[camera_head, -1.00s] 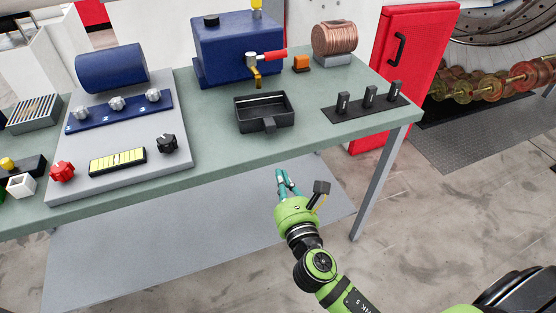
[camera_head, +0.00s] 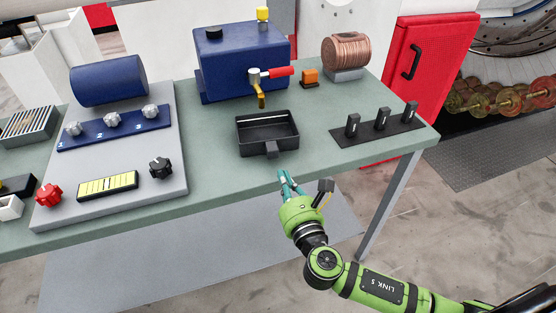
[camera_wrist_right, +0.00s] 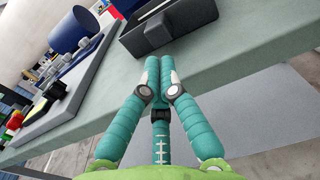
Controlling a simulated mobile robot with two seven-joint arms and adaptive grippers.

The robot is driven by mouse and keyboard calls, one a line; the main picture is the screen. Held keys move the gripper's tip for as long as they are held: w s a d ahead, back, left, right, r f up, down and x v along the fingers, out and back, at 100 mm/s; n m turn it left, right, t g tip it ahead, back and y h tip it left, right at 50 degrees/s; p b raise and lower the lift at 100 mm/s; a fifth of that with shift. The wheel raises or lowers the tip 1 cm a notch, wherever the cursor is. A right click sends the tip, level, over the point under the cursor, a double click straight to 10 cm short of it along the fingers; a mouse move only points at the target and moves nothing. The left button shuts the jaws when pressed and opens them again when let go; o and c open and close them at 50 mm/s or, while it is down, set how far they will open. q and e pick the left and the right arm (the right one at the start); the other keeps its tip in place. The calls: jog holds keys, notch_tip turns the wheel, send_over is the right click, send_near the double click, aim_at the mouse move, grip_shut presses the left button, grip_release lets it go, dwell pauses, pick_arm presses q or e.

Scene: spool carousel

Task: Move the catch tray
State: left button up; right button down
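The catch tray (camera_head: 266,148) is a black, open, shallow box with a short handle (camera_head: 271,149) at its front. It rests on the green-grey bench top, in front of the blue tank. It shows in part at the top of the right wrist view (camera_wrist_right: 190,24). My right gripper (camera_head: 285,174) has teal fingers and is just off the bench's front edge, below and in front of the handle, not touching it. In the right wrist view its fingertips (camera_wrist_right: 159,60) look close together, with nothing seen between them. Any gap in depth is unclear. My left gripper is out of view.
The blue tank (camera_head: 242,65) has a brass tap with a red lever (camera_head: 281,71) above the tray's back. A black strip with upright black pieces (camera_head: 381,125) stands right of the tray. A grey control panel (camera_head: 130,150) stands left. Bare bench lies around the tray.

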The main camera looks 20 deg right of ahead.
aim_at(275, 156)
jog(key=w, duration=0.4)
jog(key=shift+w+p, duration=0.15)
jog(key=shift+p, duration=0.15)
jog(key=shift+w, duration=0.45)
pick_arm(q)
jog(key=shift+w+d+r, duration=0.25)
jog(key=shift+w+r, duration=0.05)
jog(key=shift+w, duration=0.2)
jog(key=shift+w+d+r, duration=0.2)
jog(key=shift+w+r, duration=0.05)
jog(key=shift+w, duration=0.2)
pick_arm(e)
jog(key=shift+w, duration=1.6)
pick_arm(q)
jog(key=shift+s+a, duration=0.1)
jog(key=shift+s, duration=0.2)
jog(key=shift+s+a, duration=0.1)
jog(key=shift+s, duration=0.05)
pick_arm(e)
jog(key=shift+s, duration=0.1)
